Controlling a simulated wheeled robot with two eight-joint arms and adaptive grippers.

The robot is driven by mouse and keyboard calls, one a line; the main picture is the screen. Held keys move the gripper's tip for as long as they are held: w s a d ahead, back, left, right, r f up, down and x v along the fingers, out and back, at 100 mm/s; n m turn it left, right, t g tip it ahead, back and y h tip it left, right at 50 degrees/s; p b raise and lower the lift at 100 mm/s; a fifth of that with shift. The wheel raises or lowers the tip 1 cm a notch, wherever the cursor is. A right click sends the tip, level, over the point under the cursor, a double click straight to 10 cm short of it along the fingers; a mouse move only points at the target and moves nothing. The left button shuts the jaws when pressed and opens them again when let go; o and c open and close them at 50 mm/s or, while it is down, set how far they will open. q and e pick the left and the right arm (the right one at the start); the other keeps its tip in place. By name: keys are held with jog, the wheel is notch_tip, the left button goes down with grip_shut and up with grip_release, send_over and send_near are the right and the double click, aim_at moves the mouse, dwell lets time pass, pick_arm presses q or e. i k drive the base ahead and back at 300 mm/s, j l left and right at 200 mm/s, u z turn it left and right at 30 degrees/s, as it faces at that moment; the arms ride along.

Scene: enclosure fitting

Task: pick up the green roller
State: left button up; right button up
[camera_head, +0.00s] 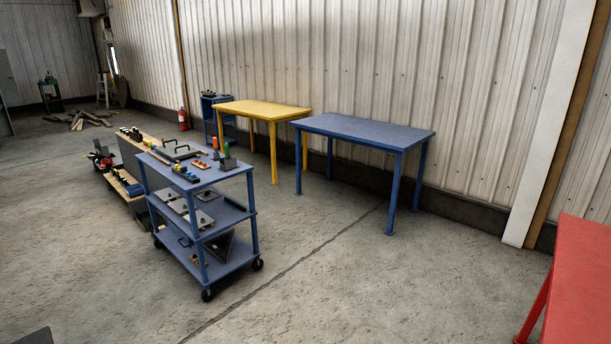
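A small upright green item (228,162) stands near the back right corner of the top shelf of a blue wheeled cart (221,177). It is too small for me to tell for sure that it is the green roller. A small orange item (215,144) stands just left of it and a little behind. Neither of my grippers shows in the head view.
The cart's lower shelves hold flat grey plates (199,220). A bench (130,150) with tools stands left of the cart. A yellow table (262,109) and a blue table (365,130) are bare by the wall. A red table (585,285) is at right. The front floor is clear.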

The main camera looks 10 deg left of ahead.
aim_at(227, 157)
jog(key=i+j+u, duration=0.2)
jog(key=i+u, duration=0.6)
jog(key=i, duration=0.15)
jog(key=i+u, duration=0.35)
jog(key=i, duration=0.15)
jog(key=i+l+u, duration=0.25)
jog(key=i+u, duration=0.15)
jog(key=i, duration=0.05)
